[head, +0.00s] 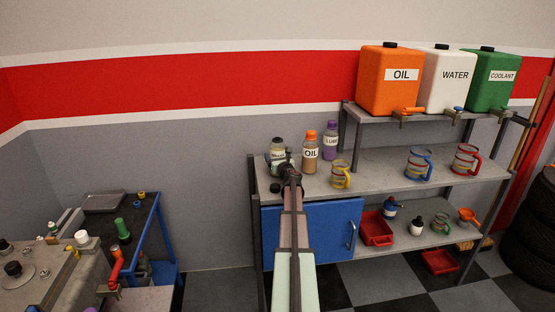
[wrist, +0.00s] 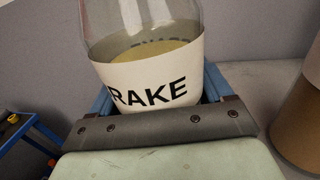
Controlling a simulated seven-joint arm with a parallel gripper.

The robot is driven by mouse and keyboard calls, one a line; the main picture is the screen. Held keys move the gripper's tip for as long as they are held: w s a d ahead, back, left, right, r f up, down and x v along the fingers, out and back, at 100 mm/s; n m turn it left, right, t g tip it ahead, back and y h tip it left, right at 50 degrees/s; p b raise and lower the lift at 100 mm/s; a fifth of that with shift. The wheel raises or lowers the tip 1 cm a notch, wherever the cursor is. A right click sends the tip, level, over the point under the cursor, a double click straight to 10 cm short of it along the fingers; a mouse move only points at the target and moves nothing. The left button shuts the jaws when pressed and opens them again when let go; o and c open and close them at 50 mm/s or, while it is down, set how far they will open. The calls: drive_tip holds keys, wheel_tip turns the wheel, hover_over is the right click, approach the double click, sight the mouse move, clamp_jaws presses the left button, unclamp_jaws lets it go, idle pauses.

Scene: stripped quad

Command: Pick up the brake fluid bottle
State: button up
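The brake fluid bottle (head: 277,147) is a clear bottle with a dark cap and a white label, on the left of the middle shelf. In the wrist view the bottle (wrist: 150,72) fills the upper middle, with yellowish fluid and "RAKE" readable on its label. My gripper (head: 284,165) is at the bottle, its blue fingers (wrist: 158,98) one on each side of it. Whether the fingers press on the bottle or leave a small gap, I cannot tell. The bottle's base is hidden behind my gripper.
The oil bottle (head: 310,153) stands close on the right, with the purple lube bottle (head: 330,141) behind it. A yellow-striped mug (head: 341,175) is farther right. Above right, the upper shelf (head: 430,119) holds large canisters. A cart (head: 150,240) stands at left.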

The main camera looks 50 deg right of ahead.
drive_tip(key=c, duration=0.9)
drive_tip(key=shift+c, duration=0.2)
drive_tip(key=shift+r, duration=0.15)
